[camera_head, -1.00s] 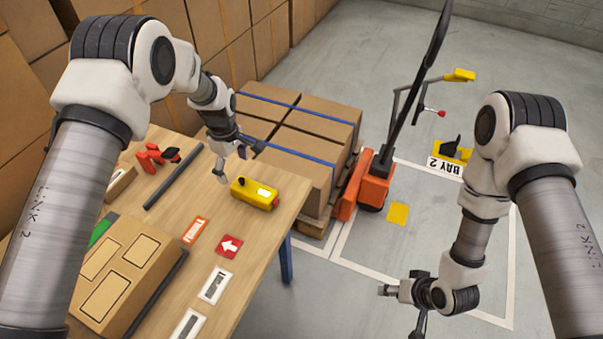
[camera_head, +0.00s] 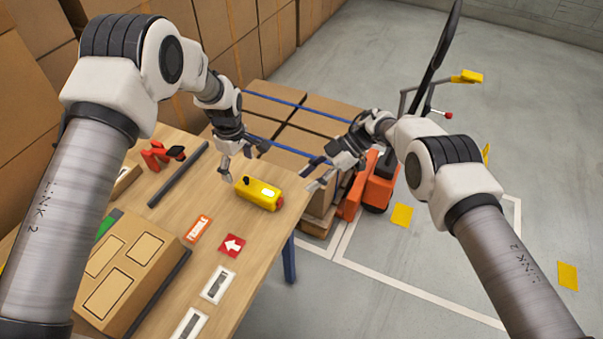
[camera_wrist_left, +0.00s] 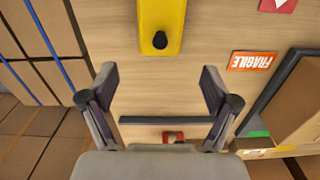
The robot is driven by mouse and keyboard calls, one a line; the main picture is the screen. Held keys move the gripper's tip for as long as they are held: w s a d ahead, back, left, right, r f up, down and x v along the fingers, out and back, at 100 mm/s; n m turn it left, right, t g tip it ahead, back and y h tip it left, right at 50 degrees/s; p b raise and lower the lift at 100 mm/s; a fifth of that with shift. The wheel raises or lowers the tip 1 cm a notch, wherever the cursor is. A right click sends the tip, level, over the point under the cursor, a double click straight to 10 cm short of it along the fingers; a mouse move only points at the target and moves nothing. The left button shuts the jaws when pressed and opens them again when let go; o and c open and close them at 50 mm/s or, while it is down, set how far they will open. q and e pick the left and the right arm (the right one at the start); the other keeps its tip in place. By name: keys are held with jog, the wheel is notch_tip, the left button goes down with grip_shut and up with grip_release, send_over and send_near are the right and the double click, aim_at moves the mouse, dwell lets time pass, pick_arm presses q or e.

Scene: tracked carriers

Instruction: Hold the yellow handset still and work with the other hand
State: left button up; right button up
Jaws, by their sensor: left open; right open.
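The yellow handset (camera_head: 258,193) lies on the wooden table near its right edge, with a dark knob at one end and a red part at the other. In the left wrist view the handset (camera_wrist_left: 162,25) is at the top, ahead of the open fingers and not between them. My left gripper (camera_head: 240,172) is open and empty just behind the handset's knob end. It also shows in the left wrist view (camera_wrist_left: 158,90). My right gripper (camera_head: 312,175) is open and empty, to the right of the handset and apart from it, by the table's right edge.
A cardboard box (camera_head: 125,272) lies at the table's front left. A dark bar (camera_head: 178,174) and a red tool (camera_head: 160,155) lie behind. Strapped cartons (camera_head: 285,108) and an orange pallet truck (camera_head: 378,185) stand beyond the table.

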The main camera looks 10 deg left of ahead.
aim_at(242, 181)
pick_arm(q)
notch_tip(242, 181, down, 8)
jog(key=shift+r, duration=0.1)
jog(key=c, duration=1.4)
pick_arm(e)
jog(key=shift+w+d, duration=0.1)
pick_arm(q)
jog(key=shift+c, duration=0.2)
pick_arm(e)
grip_shut()
jog(key=s+d+f+m+t, duration=0.2)
jog(key=s+f+m, duration=0.15)
jog(key=m, duration=0.65)
jog(key=s+d+f+m+t, duration=0.25)
jog(key=s+m, duration=0.25)
jog(key=m, duration=0.6)
jog(key=shift+y, duration=0.3)
jog(key=w+a, duration=0.1)
jog(key=a, duration=0.2)
jog(key=w+a, duration=0.1)
jog(key=a, duration=0.2)
jog(key=w+a, duration=0.1)
jog(key=a, duration=0.1)
jog(key=shift+a+f, duration=0.3)
jog(key=shift+a, duration=0.1)
